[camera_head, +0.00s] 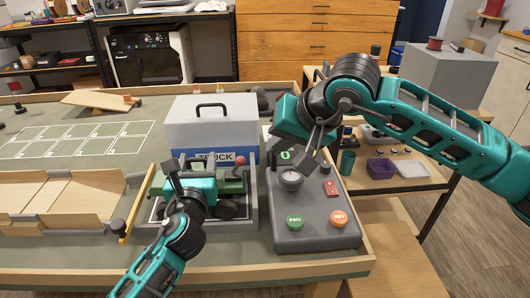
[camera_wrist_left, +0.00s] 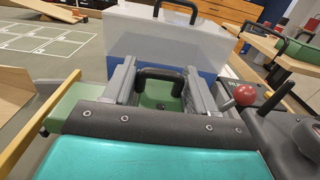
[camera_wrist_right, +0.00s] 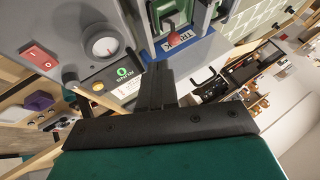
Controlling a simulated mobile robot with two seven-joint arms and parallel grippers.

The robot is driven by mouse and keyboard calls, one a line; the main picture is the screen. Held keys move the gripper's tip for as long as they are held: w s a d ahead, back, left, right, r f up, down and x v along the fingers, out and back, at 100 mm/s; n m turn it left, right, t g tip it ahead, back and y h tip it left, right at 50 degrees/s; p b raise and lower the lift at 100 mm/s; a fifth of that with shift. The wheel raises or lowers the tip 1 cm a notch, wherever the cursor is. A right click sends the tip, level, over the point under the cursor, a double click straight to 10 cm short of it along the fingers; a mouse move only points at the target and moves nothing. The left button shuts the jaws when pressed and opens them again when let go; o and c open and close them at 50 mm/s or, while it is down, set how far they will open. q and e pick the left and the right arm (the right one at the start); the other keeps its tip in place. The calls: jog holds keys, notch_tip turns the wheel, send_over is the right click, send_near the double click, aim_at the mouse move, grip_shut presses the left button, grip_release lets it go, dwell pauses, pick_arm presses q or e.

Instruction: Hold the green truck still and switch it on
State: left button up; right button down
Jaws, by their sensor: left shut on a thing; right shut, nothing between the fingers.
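The green truck (camera_head: 232,186) with dark wheels sits in a grey tray (camera_head: 249,222) on the bench. My left gripper (camera_head: 185,163) is over the truck's left part and hides some of it. In the left wrist view its fingers stand on both sides of a black handle-like bar (camera_wrist_left: 160,75) on the green truck body (camera_wrist_left: 157,101), shut on it. My right gripper (camera_head: 317,160) is shut and empty above the back of the grey control box (camera_head: 310,235). A red rocker switch (camera_head: 331,188) and a dial (camera_head: 291,180) are on the box.
A clear-lidded box (camera_head: 212,130) with a blue TRUCK label is behind the tray. Green FWD (camera_head: 295,222) and orange REV (camera_head: 339,219) buttons are on the control box front. Wooden ramps (camera_head: 60,195) lie left. A side table with a purple bin (camera_head: 381,168) is right.

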aim_at(238, 166)
jog(key=x, duration=0.9)
jog(key=shift+f, duration=0.25)
jog(key=shift+a+r, duration=0.1)
jog(key=shift+a+h, duration=0.15)
jog(key=shift+h, duration=0.55)
